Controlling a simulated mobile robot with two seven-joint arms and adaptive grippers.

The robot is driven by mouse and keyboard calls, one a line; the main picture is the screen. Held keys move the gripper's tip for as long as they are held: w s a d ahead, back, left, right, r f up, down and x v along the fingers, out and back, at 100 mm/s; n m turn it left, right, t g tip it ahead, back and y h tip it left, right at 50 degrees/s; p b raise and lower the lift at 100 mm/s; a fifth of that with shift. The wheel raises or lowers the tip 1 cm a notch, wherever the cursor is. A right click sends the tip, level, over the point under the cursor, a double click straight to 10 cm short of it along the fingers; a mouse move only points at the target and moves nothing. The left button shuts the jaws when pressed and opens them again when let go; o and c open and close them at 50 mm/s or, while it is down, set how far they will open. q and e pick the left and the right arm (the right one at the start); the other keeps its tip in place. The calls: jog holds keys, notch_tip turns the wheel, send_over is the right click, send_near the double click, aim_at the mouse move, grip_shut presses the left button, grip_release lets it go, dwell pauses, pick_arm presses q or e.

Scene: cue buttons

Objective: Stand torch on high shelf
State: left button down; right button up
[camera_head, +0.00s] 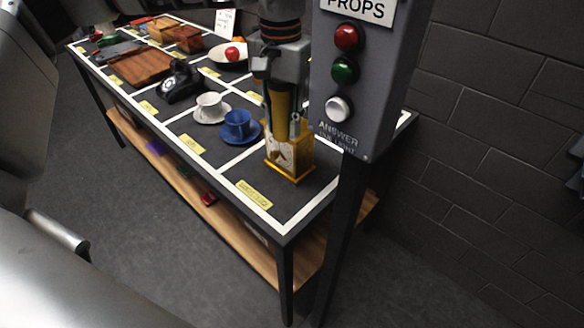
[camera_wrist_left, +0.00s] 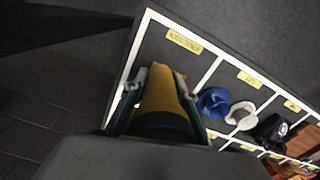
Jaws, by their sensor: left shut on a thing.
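My left gripper (camera_head: 282,118) points down over the near right end of the prop table. It is shut on a yellow, tapered torch (camera_head: 281,101), which also shows between the fingers in the left wrist view (camera_wrist_left: 160,92) with a dark part nearest the camera. The torch looks upright. Its lower end overlaps a brass-framed clock (camera_head: 296,160) with a pale face; I cannot tell whether they touch. No high shelf can be made out. My right gripper is not in view.
The dark table (camera_head: 222,167) has white-lined sections with yellow labels. A blue cup (camera_head: 238,124), white cup (camera_head: 209,104) and black telephone (camera_head: 180,80) stand left of the clock. A grey button box (camera_head: 362,95) on a post stands close right of my gripper. A wooden shelf (camera_head: 185,186) runs below.

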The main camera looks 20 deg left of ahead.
aim_at(285, 195)
pick_arm(q)
notch_tip(285, 195, down, 19)
jog(key=shift+r+b, duration=0.1)
jog(key=shift+b, duration=1.05)
jog(key=shift+f, duration=0.2)
jog(key=c, duration=1.6)
grip_release()
